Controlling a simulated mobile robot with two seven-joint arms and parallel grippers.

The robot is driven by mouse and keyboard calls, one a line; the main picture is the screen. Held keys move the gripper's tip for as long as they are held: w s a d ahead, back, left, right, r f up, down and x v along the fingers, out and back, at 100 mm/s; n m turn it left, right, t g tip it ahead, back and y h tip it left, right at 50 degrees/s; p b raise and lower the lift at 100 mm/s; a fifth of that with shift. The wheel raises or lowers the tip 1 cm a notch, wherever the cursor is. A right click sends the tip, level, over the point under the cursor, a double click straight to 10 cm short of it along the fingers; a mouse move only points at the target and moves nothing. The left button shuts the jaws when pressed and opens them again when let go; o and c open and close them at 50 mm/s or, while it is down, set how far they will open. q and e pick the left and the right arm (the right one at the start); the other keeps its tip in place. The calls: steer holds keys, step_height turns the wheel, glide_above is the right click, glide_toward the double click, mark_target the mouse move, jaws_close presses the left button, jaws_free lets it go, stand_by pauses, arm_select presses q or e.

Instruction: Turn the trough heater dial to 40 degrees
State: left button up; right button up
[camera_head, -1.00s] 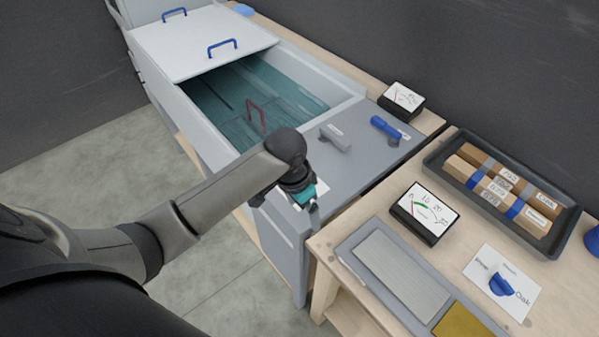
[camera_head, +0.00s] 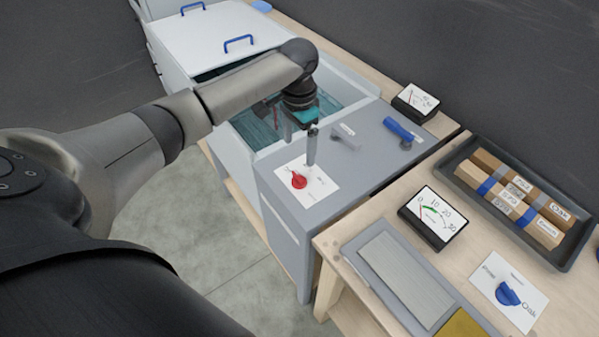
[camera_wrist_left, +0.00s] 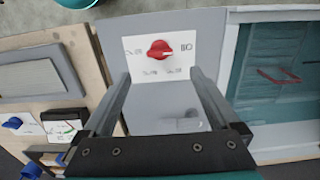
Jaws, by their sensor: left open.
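The heater dial is a red knob (camera_head: 299,180) on a white marked card (camera_head: 318,190), on the grey top at the near end of the trough (camera_head: 352,112). In the left wrist view the red knob (camera_wrist_left: 159,49) sits ahead of the fingers, its card (camera_wrist_left: 165,62) showing "110" at the right; the other marks are too small to read. My left gripper (camera_head: 300,140) is open and empty above the grey top, beyond the dial and apart from it; it also shows in the left wrist view (camera_wrist_left: 157,80). My right gripper is not seen.
A blue-handled lever (camera_head: 400,130) and a small grey block (camera_head: 347,138) stand on the grey top. A gauge (camera_head: 432,215), a blue dial (camera_head: 508,294) and a tray (camera_head: 555,257) of wood blocks are on the bench at right. The trough lid (camera_head: 215,40) is behind.

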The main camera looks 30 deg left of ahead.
mark_target(299, 176)
arm_select(q)
step_height(299, 176, down, 10)
steer(key=shift+f+b, duration=0.15)
steer(key=shift+b, duration=0.7)
steer(key=c, duration=1.4)
